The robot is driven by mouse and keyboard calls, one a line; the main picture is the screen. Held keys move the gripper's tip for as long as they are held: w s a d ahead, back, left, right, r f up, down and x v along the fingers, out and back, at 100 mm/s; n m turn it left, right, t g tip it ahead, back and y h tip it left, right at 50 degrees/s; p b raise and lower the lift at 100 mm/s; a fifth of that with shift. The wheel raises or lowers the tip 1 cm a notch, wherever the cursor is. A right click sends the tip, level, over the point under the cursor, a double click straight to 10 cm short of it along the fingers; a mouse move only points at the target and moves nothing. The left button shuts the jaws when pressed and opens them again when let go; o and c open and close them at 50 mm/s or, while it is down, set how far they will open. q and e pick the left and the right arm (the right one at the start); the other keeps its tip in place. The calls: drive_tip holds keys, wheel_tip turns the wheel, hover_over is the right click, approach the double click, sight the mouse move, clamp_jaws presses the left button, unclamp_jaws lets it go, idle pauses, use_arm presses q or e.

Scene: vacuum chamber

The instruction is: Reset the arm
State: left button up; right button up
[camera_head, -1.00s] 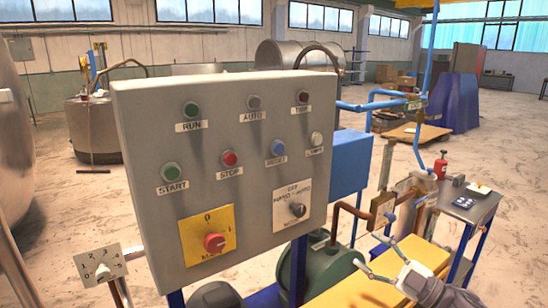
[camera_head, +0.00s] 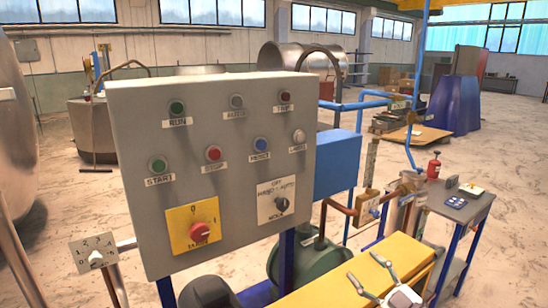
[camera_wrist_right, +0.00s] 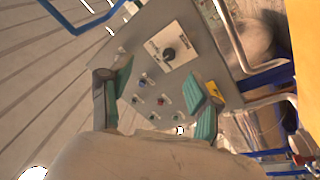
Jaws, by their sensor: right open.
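My right gripper (camera_head: 367,270) is open and empty at the bottom right of the head view, in front of the yellow beam (camera_head: 400,262). It is right of and below the grey control panel (camera_head: 135,140), apart from it. In the right wrist view the open teal-padded fingers (camera_wrist_right: 162,88) point towards the panel (camera_wrist_right: 150,20), with its buttons and black selector knob showing between and beyond them. My left gripper is not in view.
The panel bears coloured buttons, a red knob on a yellow plate (camera_head: 182,240) and a black selector (camera_head: 282,203). Blue pipes (camera_head: 365,104) and a blue box (camera_head: 338,162) stand behind it. A small side table (camera_head: 470,207) is at right. Open floor lies beyond.

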drive_tip(key=s+f+m+g+h, duration=0.6)
drive_tip(key=s+f+m+h, duration=0.45)
drive_tip(key=s+f, duration=0.45)
drive_tip(key=s+f+m+g, duration=0.1)
drive_tip(key=s+f+g, duration=0.25)
drive_tip(key=s, duration=0.65)
drive_tip(key=s+f+g, duration=0.3)
drive_tip(key=s+g, duration=0.1)
drive_tip(key=s, duration=0.5)
wheel_tip(320, 180, down, 31)
drive_tip(key=s+g+b, duration=0.2)
drive_tip(key=b, duration=0.2)
use_arm(q)
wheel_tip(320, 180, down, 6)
drive_tip(key=b, duration=0.2)
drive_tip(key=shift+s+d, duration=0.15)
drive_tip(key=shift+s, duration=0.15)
use_arm(e)
drive_tip(key=s+d+f, duration=0.3)
drive_tip(key=s+f, duration=1.3)
drive_tip(key=f, duration=0.1)
drive_tip(key=shift+g+h, duration=0.35)
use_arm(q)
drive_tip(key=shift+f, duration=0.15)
